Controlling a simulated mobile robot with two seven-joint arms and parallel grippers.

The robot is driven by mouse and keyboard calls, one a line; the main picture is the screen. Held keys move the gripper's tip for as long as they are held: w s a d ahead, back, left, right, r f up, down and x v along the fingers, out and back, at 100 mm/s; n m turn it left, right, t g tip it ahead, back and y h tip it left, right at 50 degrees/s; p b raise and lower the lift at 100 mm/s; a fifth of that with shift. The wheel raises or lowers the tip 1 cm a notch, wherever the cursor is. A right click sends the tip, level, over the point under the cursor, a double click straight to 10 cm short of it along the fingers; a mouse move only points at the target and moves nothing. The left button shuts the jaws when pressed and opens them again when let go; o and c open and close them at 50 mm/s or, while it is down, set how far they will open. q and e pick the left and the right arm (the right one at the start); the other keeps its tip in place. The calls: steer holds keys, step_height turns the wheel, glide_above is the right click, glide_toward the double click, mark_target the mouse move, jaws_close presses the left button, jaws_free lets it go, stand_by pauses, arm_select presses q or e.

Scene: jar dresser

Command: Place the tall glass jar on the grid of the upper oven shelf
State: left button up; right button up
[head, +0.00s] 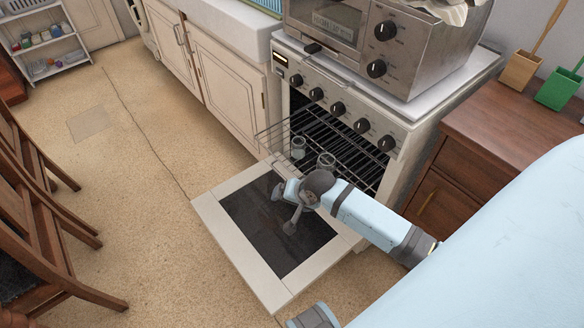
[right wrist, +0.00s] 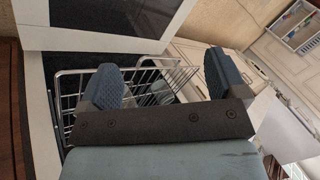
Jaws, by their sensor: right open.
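Two small glass jars stand at the front of the oven's pulled-out wire shelf: one jar (head: 298,147) on the left and another jar (head: 326,162) to its right. I cannot tell which is the tall one, or whether they rest on the upper grid (head: 345,138) or below it. My right gripper (head: 283,207) is open and empty above the lowered oven door, in front of the shelf. In the right wrist view the right gripper (right wrist: 162,78) has its fingers wide apart, with the wire shelf (right wrist: 68,100) and blurred glass (right wrist: 160,92) behind.
The oven door (head: 280,225) lies open and low over the floor. A toaster oven (head: 405,45) stands on the stove top. A wooden dresser (head: 510,130) is at the right, chairs (head: 40,200) are at the left. The floor (head: 140,170) between is free.

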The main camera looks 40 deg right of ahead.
steer(key=s+a+r+n+t+y, duration=0.1)
steer(key=s+a+r+n+t, duration=0.1)
steer(key=s+a+n, duration=0.3)
steer(key=s+a+r+n+t, duration=0.3)
steer(key=s+a+n, duration=0.3)
steer(key=s, duration=0.4)
steer(key=shift+s+a+r+n+y, duration=0.2)
steer(key=shift+r+n+y, duration=0.1)
steer(key=shift+n+y, duration=0.15)
